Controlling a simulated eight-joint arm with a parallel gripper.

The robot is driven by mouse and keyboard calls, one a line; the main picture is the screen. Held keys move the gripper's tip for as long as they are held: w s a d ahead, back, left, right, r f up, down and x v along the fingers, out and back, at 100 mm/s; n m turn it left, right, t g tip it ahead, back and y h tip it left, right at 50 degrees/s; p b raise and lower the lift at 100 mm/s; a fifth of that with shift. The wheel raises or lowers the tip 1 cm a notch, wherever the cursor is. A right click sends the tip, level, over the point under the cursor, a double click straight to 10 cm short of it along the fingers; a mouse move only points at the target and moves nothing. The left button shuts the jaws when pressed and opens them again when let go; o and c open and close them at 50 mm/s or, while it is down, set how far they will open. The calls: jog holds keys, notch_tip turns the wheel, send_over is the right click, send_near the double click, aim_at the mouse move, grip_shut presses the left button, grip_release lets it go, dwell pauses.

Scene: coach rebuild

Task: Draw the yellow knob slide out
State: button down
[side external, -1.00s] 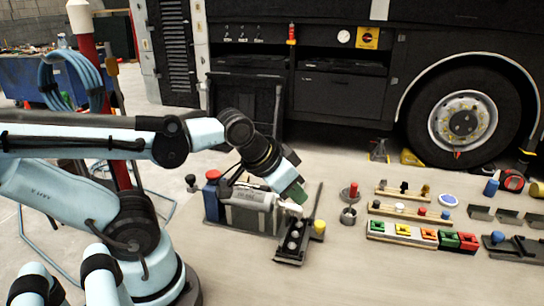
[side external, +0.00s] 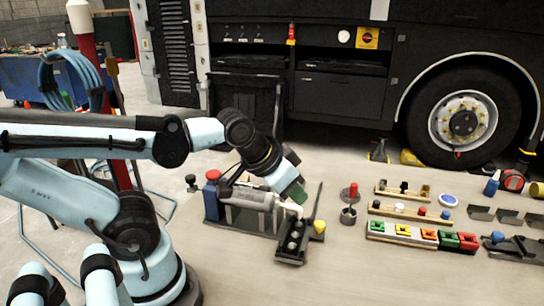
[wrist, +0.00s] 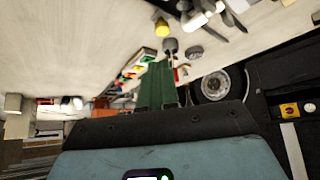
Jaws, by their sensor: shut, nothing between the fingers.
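The yellow knob (side external: 319,227) sits at the right side of a dark tray-like fixture (side external: 289,258) on the floor-level work surface. It also shows in the wrist view (wrist: 162,26), near the top and beyond the fingers. My gripper (side external: 298,193), with green fingers, is shut and empty. It is above and to the left of the knob in the side view, apart from it. The green fingers (wrist: 158,85) point up the wrist view. How far the slide is out cannot be told.
A grey block fixture (side external: 245,212) with a blue, red-topped part (side external: 212,190) stands left of the tray. A red-handled post (side external: 352,192) stands right of it. Further right is a row of coloured blocks (side external: 403,230). A thin dark upright (side external: 318,200) rises beside the knob.

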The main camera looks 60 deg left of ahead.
jog(key=c, duration=1.5)
grip_release()
jog(key=shift+w, duration=0.1)
jog(key=shift+o, duration=1.1)
jog(key=shift+w+r+m+g, duration=0.15)
jog(key=shift+r+m+g, duration=0.05)
jog(key=shift+m+g, duration=0.1)
jog(key=o, duration=0.4)
jog(key=w+m+g, duration=0.1)
jog(key=w+r+m+g, duration=0.1)
jog(key=m, duration=0.1)
jog(key=shift+w+a+r, duration=0.15)
jog(key=shift+w+r, duration=0.05)
jog(key=shift+w, duration=0.05)
jog(key=shift+o, duration=0.2)
jog(key=m+g, duration=0.5)
send_over(320, 223)
notch_tip(320, 223, down, 12)
jog(key=shift+f, duration=0.25)
jog(key=shift+c, duration=0.2)
grip_shut()
